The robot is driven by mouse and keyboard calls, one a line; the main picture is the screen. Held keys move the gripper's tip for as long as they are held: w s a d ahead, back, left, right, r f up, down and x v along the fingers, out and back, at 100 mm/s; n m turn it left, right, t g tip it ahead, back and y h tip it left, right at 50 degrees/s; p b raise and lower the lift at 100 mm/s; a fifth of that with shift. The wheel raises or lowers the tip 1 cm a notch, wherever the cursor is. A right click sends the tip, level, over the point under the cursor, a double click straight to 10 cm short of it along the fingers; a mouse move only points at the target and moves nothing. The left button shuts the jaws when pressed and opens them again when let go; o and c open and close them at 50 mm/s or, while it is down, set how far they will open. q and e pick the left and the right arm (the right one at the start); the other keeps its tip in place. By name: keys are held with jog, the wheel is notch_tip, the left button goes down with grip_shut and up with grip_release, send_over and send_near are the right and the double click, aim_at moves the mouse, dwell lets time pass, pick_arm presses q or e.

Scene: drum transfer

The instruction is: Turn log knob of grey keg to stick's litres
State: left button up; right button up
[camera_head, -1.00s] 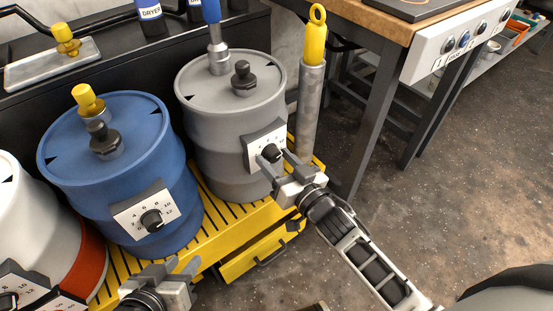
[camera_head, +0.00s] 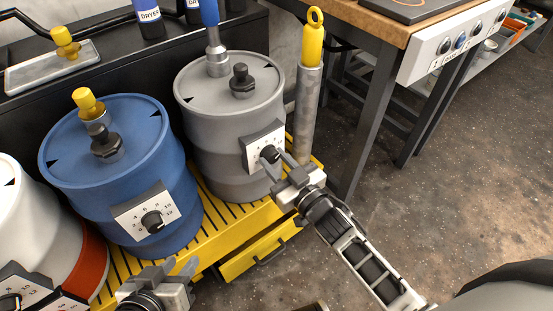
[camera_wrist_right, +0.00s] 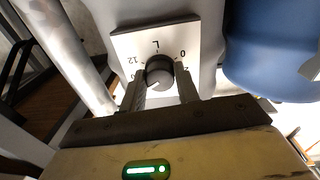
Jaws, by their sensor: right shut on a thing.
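The grey keg (camera_head: 228,110) stands on a yellow slatted platform. Its white log dial plate (camera_head: 263,147) faces front, with a dark round knob (camera_head: 270,154). My right gripper (camera_head: 279,164) is shut on this knob. The knob's setting is hard to read. A stick with a yellow ringed handle (camera_head: 313,40) stands in a grey tube (camera_head: 307,110) beside the keg; no litre mark is readable. My left gripper (camera_head: 181,268) is open and empty at the bottom left.
The blue keg (camera_head: 110,185) with its own dial (camera_head: 146,214) stands left of the grey keg. A white keg with an orange band (camera_head: 92,262) is further left. A wooden-topped table (camera_head: 400,25) stands at the right. The floor (camera_head: 420,220) at right is clear.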

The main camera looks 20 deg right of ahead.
jog(key=shift+n, duration=1.7)
pick_arm(q)
jog(key=shift+a+r, duration=0.15)
jog(key=shift+r, duration=0.65)
pick_arm(e)
jog(key=shift+n, duration=0.3)
pick_arm(q)
jog(key=shift+f, duration=0.1)
pick_arm(e)
jog(key=o, duration=1)
jog(key=shift+c, duration=0.2)
